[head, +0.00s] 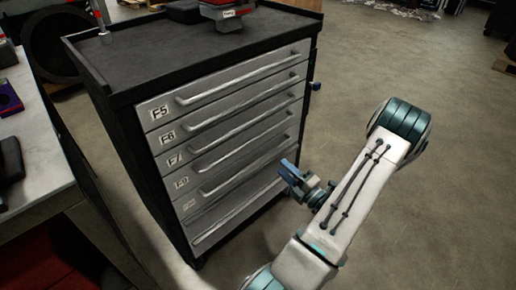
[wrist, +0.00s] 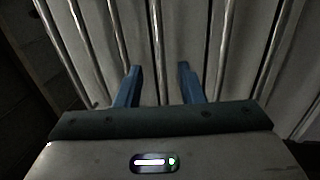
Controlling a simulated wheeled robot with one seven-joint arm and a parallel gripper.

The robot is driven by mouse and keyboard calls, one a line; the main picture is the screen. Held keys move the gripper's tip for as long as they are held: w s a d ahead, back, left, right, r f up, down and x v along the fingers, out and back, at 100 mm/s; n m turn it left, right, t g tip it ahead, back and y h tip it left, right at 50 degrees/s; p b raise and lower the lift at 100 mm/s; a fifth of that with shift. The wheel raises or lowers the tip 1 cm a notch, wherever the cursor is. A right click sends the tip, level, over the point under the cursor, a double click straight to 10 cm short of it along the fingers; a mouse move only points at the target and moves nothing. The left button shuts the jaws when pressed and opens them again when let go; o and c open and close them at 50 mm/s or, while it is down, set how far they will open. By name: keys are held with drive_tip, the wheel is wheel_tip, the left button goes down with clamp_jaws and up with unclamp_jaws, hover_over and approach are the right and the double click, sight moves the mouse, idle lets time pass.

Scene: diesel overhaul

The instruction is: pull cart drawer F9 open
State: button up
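The grey tool cart (head: 128,78) stands left of centre in the head view, with a stack of labelled drawers. My gripper (head: 287,172) is close to the right part of the lower drawer fronts. In the wrist view, its two blue fingers (wrist: 159,72) are apart, with a bar handle (wrist: 154,45) running between them. I cannot tell which drawer this handle belongs to, or whether the fingers touch it.
A red and grey object (head: 226,12) sits on the cart top. A workbench (head: 35,140) stands close on the left, with a dark item on it.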

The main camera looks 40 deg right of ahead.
drive_tip(key=b+x, duration=0.1)
drive_tip(key=x, duration=1.2)
drive_tip(key=shift+a+b, duration=0.15)
drive_tip(key=shift+b, duration=0.25)
drive_tip(key=shift+w+r, duration=0.1)
drive_tip(key=shift+w, duration=0.05)
clamp_jaws()
